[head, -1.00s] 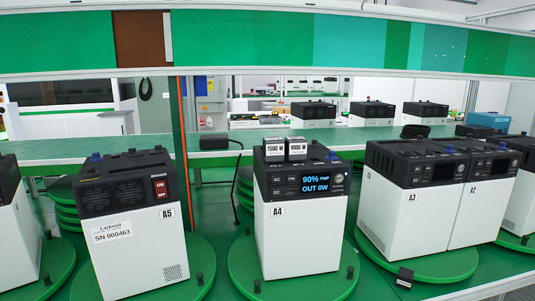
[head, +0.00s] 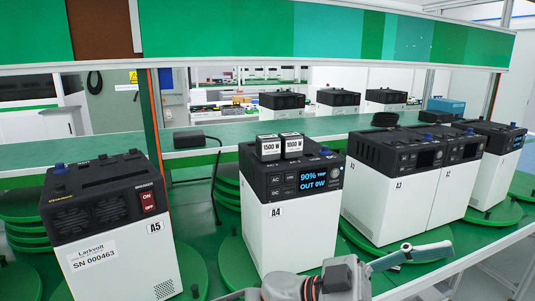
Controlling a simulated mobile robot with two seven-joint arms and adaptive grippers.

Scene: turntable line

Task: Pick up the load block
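Two small white-faced load blocks with dark edges stand side by side on top of the power station A4 (head: 282,237). The left block (head: 269,147) reads 1500 W and the right block (head: 292,145) reads 1000 W. The A4 screen (head: 320,178) reads 90% TRIP, OUT 0W. My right gripper (head: 335,273) shows at the bottom middle, in front of and below A4, apart from the blocks. My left gripper is not in view.
Station A5 (head: 110,255) stands to the left, and A3 (head: 375,205) and its neighbours to the right, on green round plates. A green shelf (head: 235,133) with a black adapter (head: 190,139) runs behind. A green panel beam (head: 220,30) crosses above.

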